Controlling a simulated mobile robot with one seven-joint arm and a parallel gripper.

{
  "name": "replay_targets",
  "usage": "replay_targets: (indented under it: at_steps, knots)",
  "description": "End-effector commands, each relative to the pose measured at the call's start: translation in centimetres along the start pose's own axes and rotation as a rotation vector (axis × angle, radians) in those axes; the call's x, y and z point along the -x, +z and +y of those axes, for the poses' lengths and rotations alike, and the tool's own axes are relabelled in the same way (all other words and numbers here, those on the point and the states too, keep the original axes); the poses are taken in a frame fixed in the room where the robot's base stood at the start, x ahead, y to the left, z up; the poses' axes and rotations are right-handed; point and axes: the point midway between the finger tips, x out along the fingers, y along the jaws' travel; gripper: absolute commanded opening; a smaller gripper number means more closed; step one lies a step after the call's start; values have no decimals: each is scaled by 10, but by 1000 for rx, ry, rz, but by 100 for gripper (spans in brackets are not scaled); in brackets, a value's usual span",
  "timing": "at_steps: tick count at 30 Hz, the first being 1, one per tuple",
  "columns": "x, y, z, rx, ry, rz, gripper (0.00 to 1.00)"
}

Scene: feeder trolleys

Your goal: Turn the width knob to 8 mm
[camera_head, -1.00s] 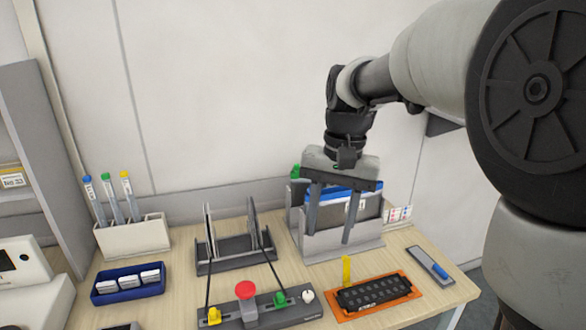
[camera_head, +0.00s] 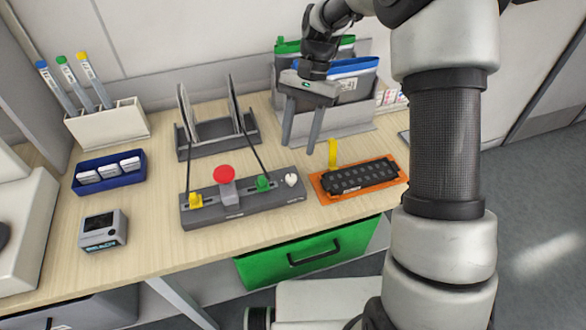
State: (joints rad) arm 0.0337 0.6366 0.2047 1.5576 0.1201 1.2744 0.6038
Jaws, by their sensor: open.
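A dark grey control bar (camera_head: 240,205) lies on the table. At its right end is a small white knob (camera_head: 291,179), which may be the width knob; no millimetre scale is readable. My gripper (camera_head: 299,148) is open and empty, pointing down. In the picture it is just above the white knob, apart from it, in front of the file holder.
An orange tray (camera_head: 325,191) with a black strip and an upright yellow tab (camera_head: 332,153) sits right of the bar. Behind are a slotted rack (camera_head: 215,133) and a file holder (camera_head: 345,118). A small grey display box (camera_head: 102,231) stands left. A green drawer (camera_head: 300,252) is below.

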Motion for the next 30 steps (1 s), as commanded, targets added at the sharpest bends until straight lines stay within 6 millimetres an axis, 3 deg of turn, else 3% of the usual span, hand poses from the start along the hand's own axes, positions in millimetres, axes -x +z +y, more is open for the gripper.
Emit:
replay_targets:
  at_steps: [6,12,25,26,30]
  knots:
    - [-48,1,0,1,2,-4,42]
    - [-77,0,0,1,2,-2,42]
    - [-88,0,0,1,0,0,42]
    - [-88,0,0,1,0,0,40]
    - [-88,0,0,1,0,0,16]
